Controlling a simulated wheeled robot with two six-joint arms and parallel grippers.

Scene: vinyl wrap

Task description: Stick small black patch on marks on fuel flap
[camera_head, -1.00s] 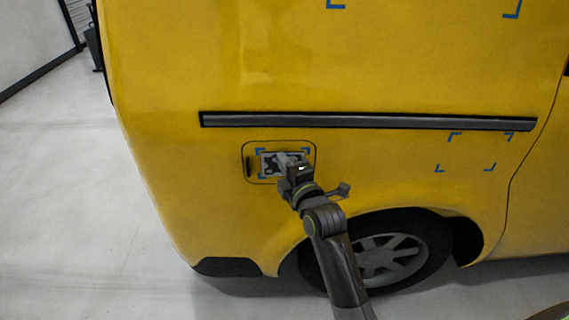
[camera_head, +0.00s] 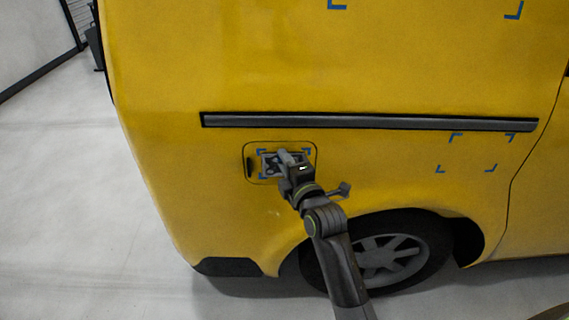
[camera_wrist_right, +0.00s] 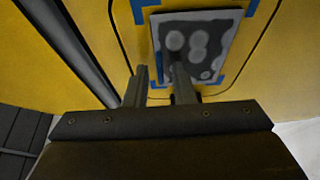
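The fuel flap (camera_head: 249,150) is a rounded rectangle outline on the yellow van side, with blue corner marks (camera_head: 307,151) on it. The small dark patch (camera_head: 269,163) lies flat-looking over the area inside the marks; in the right wrist view the patch (camera_wrist_right: 195,45) is dark grey with pale round blotches and slightly tilted. Blue marks (camera_wrist_right: 252,8) show around it. My right gripper (camera_head: 285,155) is in front of the flap. My left gripper is not in view.
A dark trim strip (camera_head: 370,122) runs above the flap. The rear wheel (camera_head: 388,258) is below right. More blue marks (camera_head: 466,152) sit on the panel to the right. Open grey floor (camera_head: 80,190) lies to the left.

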